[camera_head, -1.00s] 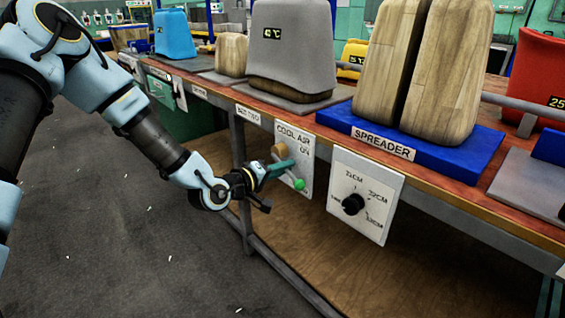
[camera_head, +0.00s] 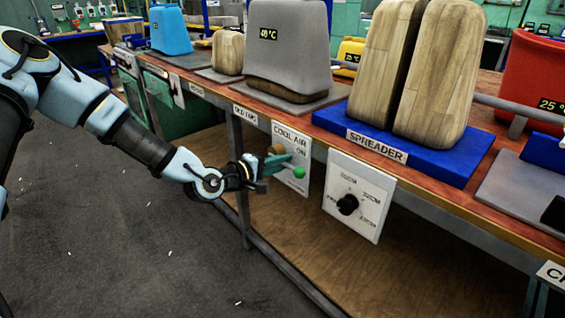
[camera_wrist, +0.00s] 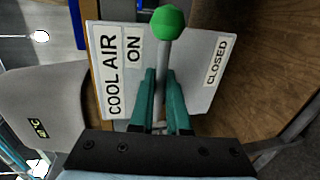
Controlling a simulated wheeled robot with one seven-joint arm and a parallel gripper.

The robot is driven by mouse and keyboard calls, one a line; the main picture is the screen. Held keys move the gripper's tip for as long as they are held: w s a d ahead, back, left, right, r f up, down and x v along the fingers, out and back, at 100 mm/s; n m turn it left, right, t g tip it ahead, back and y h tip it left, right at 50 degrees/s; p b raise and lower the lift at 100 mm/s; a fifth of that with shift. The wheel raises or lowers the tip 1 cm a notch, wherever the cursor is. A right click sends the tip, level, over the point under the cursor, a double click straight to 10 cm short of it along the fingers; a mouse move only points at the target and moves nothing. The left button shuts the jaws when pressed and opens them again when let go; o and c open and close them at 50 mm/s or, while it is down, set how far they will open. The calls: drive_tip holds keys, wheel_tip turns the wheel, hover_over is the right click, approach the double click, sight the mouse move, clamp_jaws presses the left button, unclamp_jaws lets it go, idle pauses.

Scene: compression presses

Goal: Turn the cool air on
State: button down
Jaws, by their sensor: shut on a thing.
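The cool air panel (camera_head: 301,180) is a white plate on the front of the bench, with a lever that ends in a green ball (camera_head: 299,172). In the wrist view the panel (camera_wrist: 202,95) reads COOL AIR and ON at left and CLOSED at right. The grey lever (camera_wrist: 161,57) stands out between these labels, with its green ball (camera_wrist: 167,21) beyond my fingertips. My gripper (camera_wrist: 162,84) has its teal fingers on either side of the rod and is shut on it. In the head view my gripper (camera_head: 281,163) reaches the panel from the left. The lever's base is mostly hidden.
A dial panel (camera_head: 369,221) with a black knob hangs just right of the cool air panel. Above are the bench edge (camera_head: 316,146) and the blue spreader base (camera_head: 440,167) with wooden blocks. A bench leg (camera_head: 238,165) stands behind my gripper. Floor at left is clear.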

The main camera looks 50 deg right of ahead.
drive_tip(key=c, duration=0.9)
unclamp_jaws()
drive_tip(key=shift+a, duration=0.1)
drive_tip(key=a+r, duration=0.2)
drive_tip(key=a, duration=0.8)
drive_tip(key=shift+w+a, duration=0.2)
drive_tip(key=shift+w, duration=0.15)
